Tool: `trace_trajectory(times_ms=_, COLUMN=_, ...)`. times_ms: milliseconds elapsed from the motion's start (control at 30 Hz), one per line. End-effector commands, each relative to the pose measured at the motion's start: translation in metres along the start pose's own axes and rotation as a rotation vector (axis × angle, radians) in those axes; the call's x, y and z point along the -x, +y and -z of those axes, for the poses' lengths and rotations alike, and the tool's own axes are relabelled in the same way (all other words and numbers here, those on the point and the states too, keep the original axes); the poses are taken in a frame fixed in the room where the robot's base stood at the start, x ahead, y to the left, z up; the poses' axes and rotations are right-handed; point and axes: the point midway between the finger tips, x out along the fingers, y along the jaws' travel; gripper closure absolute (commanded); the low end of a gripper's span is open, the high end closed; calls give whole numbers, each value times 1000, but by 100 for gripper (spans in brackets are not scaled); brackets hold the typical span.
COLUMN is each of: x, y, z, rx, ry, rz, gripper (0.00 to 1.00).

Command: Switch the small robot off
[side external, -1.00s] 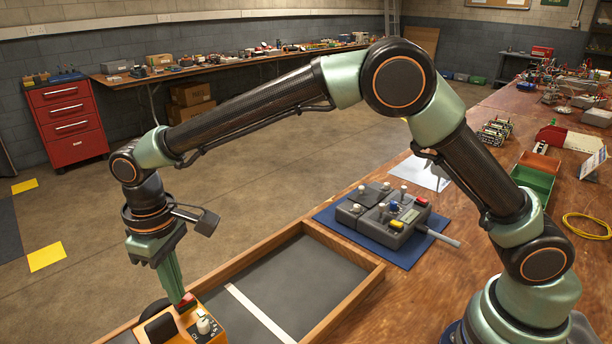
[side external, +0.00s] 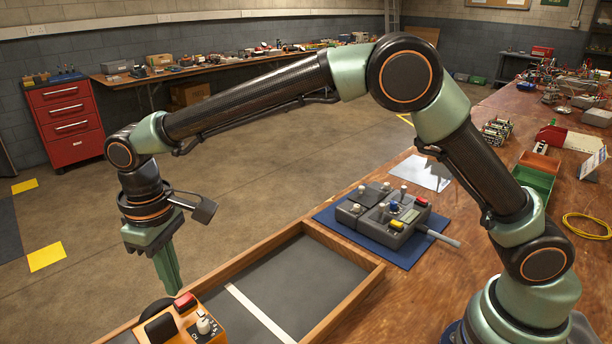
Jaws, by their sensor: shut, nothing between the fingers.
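The small robot (side external: 190,326) is an orange box at the bottom of the picture, partly cut off by the lower edge. It has a dark wheel at its left, a black part on top, a red button (side external: 185,301) at its back corner and a pale toggle-like knob (side external: 204,324) on a dark panel. My gripper (side external: 171,287) points down, shut and empty. Its fingertips appear just behind and above the red button, apart from it. Whether the button is pressed in, I cannot tell.
The small robot is at the near end of a wood-framed grey pit (side external: 300,275) with a white stripe (side external: 262,314). A grey control box (side external: 385,213) with several knobs lies on a blue mat (side external: 345,232). A green bin (side external: 535,180) and yellow cable (side external: 587,226) lie farther right.

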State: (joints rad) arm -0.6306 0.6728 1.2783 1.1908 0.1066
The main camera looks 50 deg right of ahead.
Motion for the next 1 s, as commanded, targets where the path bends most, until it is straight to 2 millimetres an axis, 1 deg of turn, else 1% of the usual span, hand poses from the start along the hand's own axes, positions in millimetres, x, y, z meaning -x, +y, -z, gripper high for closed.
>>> trace_trajectory(times_ms=100, x=10, y=0, z=1, rx=0, ry=2, rz=0, gripper=100)
trace_trajectory(times_ms=533, x=40, y=0, z=0, rx=0, ry=1, rz=0, gripper=100)
trace_trajectory(times_ms=667, x=44, y=0, z=0, rx=0, ry=1, rz=0, gripper=100)
trace_trajectory(times_ms=933, x=44, y=0, z=0, rx=0, ry=1, rz=0, gripper=100)
trace_trajectory(times_ms=1000, x=47, y=3, z=-1, rx=-5, ry=5, rz=1, gripper=100)
